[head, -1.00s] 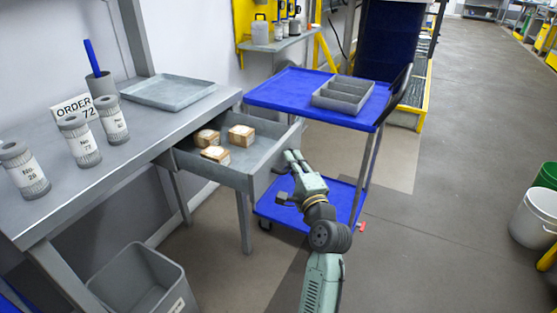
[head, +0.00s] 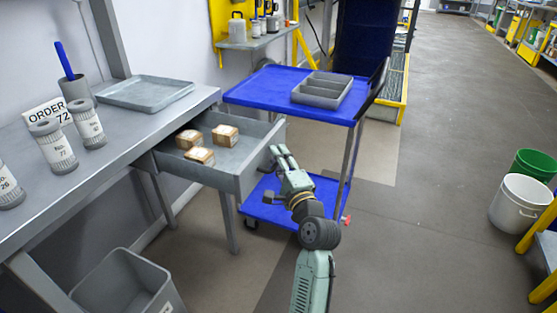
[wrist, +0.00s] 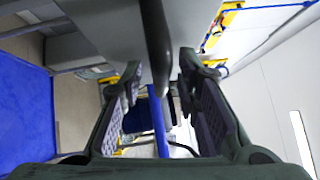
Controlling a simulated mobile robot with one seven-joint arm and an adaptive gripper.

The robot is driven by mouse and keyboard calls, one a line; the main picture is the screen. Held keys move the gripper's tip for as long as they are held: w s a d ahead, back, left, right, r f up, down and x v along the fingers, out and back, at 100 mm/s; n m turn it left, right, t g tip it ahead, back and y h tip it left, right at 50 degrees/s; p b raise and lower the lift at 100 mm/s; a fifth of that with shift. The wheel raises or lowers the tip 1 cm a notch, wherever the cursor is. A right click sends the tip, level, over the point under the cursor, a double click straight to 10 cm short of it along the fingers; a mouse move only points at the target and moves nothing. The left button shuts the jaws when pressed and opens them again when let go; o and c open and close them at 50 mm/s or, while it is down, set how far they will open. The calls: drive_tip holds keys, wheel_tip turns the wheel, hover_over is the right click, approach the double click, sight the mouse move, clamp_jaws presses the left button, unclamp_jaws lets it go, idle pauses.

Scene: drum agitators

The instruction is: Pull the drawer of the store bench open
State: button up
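The store bench (head: 112,128) stands at the left with its grey drawer (head: 237,184) pulled well out. The drawer shows an open top and holds several small brown-and-white blocks (head: 225,135). My gripper (head: 278,150) is at the drawer's outer front face, on its right side. In the wrist view, a dark bar (wrist: 157,45), apparently the drawer handle, runs between my two fingers (wrist: 160,85). The fingers stand apart, with a gap visible on each side of the bar. In the head view the handle is hidden by my gripper.
A blue cart (head: 268,92) with a grey divided tray (head: 322,92) stands just behind and right of the drawer. A grey bin (head: 125,285) sits on the floor below the bench. Buckets (head: 520,205) stand at far right. The floor between is clear.

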drive_tip(key=v, duration=1.2)
idle(0.3)
